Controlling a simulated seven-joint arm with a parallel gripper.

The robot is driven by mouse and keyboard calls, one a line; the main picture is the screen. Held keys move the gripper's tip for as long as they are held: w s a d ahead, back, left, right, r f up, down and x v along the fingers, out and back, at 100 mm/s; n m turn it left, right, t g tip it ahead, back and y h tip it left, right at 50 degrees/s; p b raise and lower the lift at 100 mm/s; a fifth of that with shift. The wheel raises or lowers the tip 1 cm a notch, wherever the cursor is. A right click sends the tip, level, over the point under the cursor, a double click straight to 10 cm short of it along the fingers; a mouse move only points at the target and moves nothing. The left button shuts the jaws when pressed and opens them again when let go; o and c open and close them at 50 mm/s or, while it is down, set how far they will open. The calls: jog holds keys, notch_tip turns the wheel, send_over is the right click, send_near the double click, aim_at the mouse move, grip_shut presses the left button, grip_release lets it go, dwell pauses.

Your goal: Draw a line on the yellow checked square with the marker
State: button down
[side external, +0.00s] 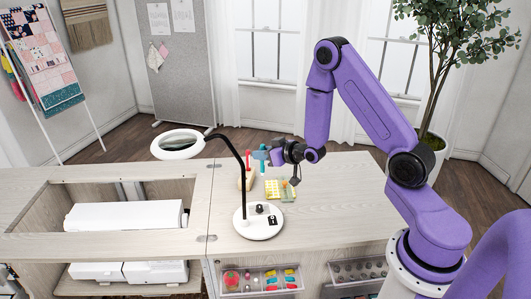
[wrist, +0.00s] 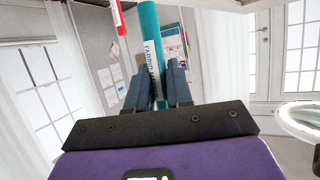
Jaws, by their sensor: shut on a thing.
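The teal marker (wrist: 149,45) is between the two fingers of my gripper (wrist: 158,85) in the wrist view, with lettering on its barrel. In the side external view my gripper (side external: 272,156) is shut on the marker (side external: 263,153) above the cabinet top, near the wooden holder. The yellow checked square (side external: 272,189) lies flat on the top, below my gripper. A green patterned square (side external: 288,195) lies against its right side. The marker's tip cannot be made out.
A red marker (side external: 248,160) stands in the wooden holder (side external: 249,180); the red marker also shows in the wrist view (wrist: 118,18). The magnifier lamp's base (side external: 258,221) stands in front of the squares, its black neck (side external: 240,170) just left. The right cabinet top (side external: 345,190) is clear.

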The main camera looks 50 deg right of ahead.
jog(key=shift+s+d+f+n+g+y, duration=0.4)
jog(key=shift+d+f+n+y, duration=0.6)
jog(key=shift+f, duration=0.6)
jog(key=shift+s+d+f+n+g+y, duration=0.2)
jog(key=shift+s+d+f+n+y, duration=0.25)
jog(key=shift+d+f+n+y, duration=0.85)
jog(key=shift+s+d+f+n+g+y, duration=0.3)
jog(key=shift+s+d+f+n+y, duration=0.4)
jog(key=shift+f, duration=1.25)
jog(key=shift+w+a+f, duration=0.2)
jog(key=shift+f, duration=0.1)
jog(key=shift+w+d, duration=1.35)
jog(key=shift+d, duration=0.15)
dwell(1.3)
